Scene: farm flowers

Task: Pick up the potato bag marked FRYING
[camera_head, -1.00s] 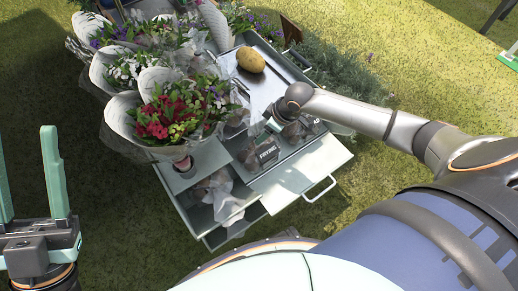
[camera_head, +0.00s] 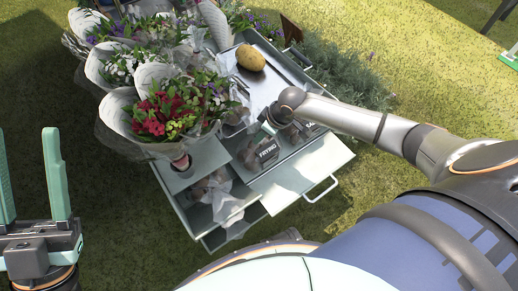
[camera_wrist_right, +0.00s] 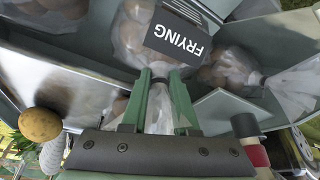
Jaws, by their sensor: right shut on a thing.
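The FRYING potato bag (camera_head: 267,152) is a clear bag with a black label, sitting in the cart's open compartment. In the right wrist view the bag (camera_wrist_right: 140,45) shows brown potatoes inside and its label upside down. My right gripper (camera_head: 266,124) reaches down onto it from above. In the wrist view its green fingers (camera_wrist_right: 160,90) are shut on the gathered, translucent neck of this bag. My left gripper (camera_head: 30,150) is open and empty at the left, away from the cart.
The metal cart (camera_head: 315,165) has compartment walls close around the bag. Other clear potato bags (camera_wrist_right: 228,68) lie nearby. A loose potato (camera_head: 250,58) rests on the cart's top. Wrapped bouquets (camera_head: 165,115) crowd the left side. Grass surrounds the cart.

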